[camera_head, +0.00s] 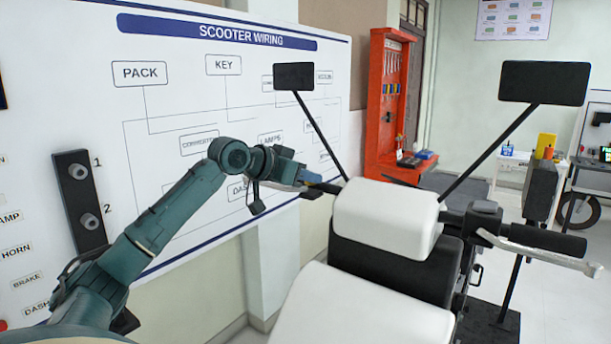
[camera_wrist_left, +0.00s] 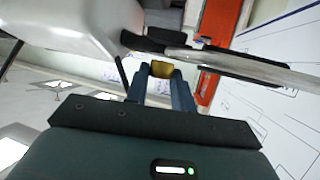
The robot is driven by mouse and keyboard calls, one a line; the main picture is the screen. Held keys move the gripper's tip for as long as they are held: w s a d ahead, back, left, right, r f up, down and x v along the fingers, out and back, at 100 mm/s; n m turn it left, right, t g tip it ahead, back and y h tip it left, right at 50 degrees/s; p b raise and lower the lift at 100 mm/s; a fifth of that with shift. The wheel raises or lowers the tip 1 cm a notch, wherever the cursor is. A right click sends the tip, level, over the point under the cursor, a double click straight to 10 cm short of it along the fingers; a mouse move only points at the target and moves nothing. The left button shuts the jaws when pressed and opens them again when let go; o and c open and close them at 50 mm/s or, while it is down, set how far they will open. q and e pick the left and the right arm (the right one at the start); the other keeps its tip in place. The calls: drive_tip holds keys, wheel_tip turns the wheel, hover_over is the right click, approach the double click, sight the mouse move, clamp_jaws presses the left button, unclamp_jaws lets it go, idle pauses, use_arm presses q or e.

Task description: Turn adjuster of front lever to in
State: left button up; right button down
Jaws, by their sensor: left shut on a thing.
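My left gripper (camera_head: 312,180) reaches from the left to the handlebar's left side. In the left wrist view its two blue-grey fingers (camera_wrist_left: 160,84) are shut on a small yellow adjuster (camera_wrist_left: 162,69). The adjuster sits by the silver lever (camera_wrist_left: 225,64), which runs beside the black handlebar grip (camera_wrist_left: 143,41). Its setting cannot be read, as the fingers hide most of it. In the head view the adjuster is too small and covered to make out. Another silver lever (camera_head: 535,252) shows at the right grip (camera_head: 543,240). My right gripper is not in view.
The white scooter cowl (camera_head: 388,215) stands right of my left gripper. Two mirrors, left (camera_head: 293,76) and right (camera_head: 543,82), rise on thin stalks. The wiring board (camera_head: 220,90) stands close behind my left arm. A red tool cabinet (camera_head: 385,110) stands further back.

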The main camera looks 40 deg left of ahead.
use_arm(q)
drive_tip(key=c, duration=0.4)
drive_tip(key=shift+a+m+h, duration=0.1)
drive_tip(key=shift+m+h, duration=0.2)
drive_tip(key=shift+h, duration=0.2)
drive_tip(key=m+g+h, duration=0.1)
drive_tip(key=m+h, duration=0.1)
drive_tip(key=m+g+h, duration=0.1)
drive_tip(key=h, duration=0.1)
drive_tip(key=m+g+h, duration=0.1)
drive_tip(key=m+h, duration=0.1)
drive_tip(key=shift+w+a+r+m, duration=0.15)
drive_tip(key=shift+w+a+m, duration=0.05)
drive_tip(key=shift+a+m, duration=0.1)
drive_tip(key=shift+w+a+m+g+h, duration=0.1)
drive_tip(key=shift+m+g+h, duration=1.2)
drive_tip(key=shift+m, duration=0.3)
drive_tip(key=shift+f+m+g+h, duration=0.2)
drive_tip(key=shift+m+g+h, duration=0.1)
drive_tip(key=shift+m+g, duration=0.45)
drive_tip(key=o, duration=1)
